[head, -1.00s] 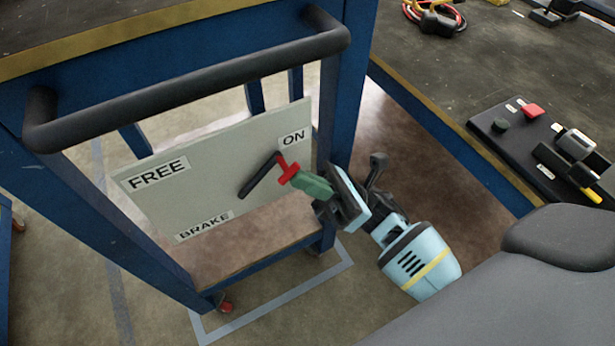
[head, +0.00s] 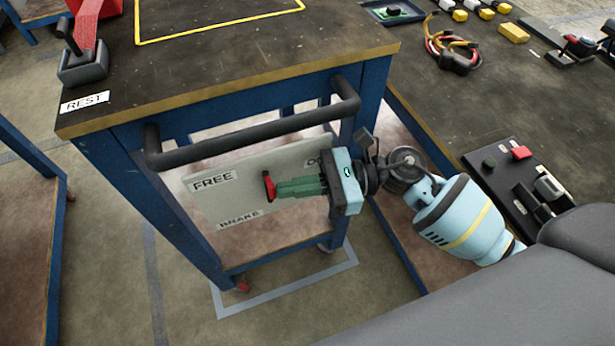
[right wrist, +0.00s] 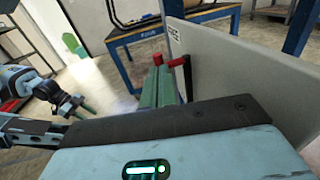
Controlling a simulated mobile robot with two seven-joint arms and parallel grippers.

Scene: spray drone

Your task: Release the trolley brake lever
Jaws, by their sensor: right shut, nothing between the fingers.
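The brake board (head: 235,200) hangs under the trolley handle, with FREE at its left, BRAKE below and ON at its right, partly covered. My right gripper (head: 270,186) is shut and empty in front of the board, fingers pointing left. Red shows at its green fingertips. The brake lever, black with a red grip (right wrist: 178,62), stands close beside the fingertips in the right wrist view, on the board side; I cannot tell if they touch. In the head view the gripper hides most of the lever, so its angle is unclear. My left gripper (right wrist: 80,104) shows small at the left of the wrist view.
The trolley's dark handle bar (head: 250,133) runs above my right gripper. The trolley top carries a REST label (head: 84,103) and a grey holder. A workbench (head: 440,115) with cables and a black control panel (head: 510,185) stands at the right.

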